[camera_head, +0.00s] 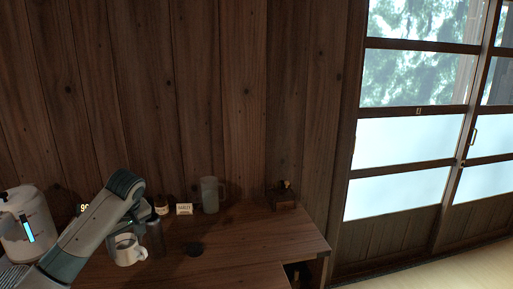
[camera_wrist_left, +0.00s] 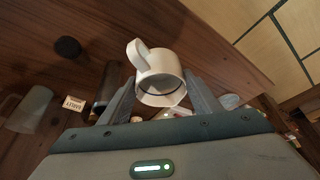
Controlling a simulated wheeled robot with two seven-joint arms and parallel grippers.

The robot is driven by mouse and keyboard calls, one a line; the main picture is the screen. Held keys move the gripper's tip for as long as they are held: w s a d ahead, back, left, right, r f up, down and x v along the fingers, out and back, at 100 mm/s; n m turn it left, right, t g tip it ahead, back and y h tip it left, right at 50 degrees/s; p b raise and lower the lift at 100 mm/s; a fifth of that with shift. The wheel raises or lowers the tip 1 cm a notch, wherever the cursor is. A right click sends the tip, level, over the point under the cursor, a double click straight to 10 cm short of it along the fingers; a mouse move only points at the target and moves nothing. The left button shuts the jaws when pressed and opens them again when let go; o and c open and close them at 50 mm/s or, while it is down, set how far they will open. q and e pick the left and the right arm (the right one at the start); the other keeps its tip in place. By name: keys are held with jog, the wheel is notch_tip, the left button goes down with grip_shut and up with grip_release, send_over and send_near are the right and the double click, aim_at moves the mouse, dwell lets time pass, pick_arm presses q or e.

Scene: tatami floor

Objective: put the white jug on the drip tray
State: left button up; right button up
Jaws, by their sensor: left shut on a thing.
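The white jug (camera_head: 127,252) is at the left part of the wooden table, in my left gripper (camera_head: 125,235); its handle points right in the head view. In the left wrist view the jug (camera_wrist_left: 160,75) is between the two fingers of my left gripper (camera_wrist_left: 160,98), which is shut on it. Its handle points to the upper left there. I cannot tell whether its base touches the table. A small dark round piece (camera_head: 195,249) lies flat on the table to the right of the jug; I cannot tell if it is the drip tray. My right gripper is not in view.
A dark cylinder (camera_head: 155,238) stands close to the jug. A frosted pitcher (camera_head: 210,195), a small sign (camera_head: 184,209) and a dark box (camera_head: 283,196) stand along the wall. A white vessel with a blue strip (camera_head: 28,225) is at far left. The table's right front (camera_head: 260,243) is clear.

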pick_arm(q)
jog(key=d+r+m, duration=0.1)
jog(key=s+d+r+m, duration=0.1)
jog(key=d, duration=0.1)
jog(key=d+r, duration=0.1)
jog(key=d, duration=0.1)
jog(key=shift+s+r+m+t+h, duration=0.1)
jog(key=shift+s+m+t+h, duration=0.2)
jog(key=shift+m+t+h, duration=0.1)
jog(key=s+d+f+m+h, duration=0.1)
jog(key=s+d+m+h, duration=0.2)
jog(key=s+d+m, duration=0.5)
jog(key=s+d, duration=0.6)
jog(key=s, duration=0.1)
jog(key=shift+f+t, duration=0.15)
jog(key=shift+t, duration=0.25)
jog(key=shift+w, duration=0.15)
dwell(1.5)
jog(key=shift+a, duration=0.2)
dwell(0.4)
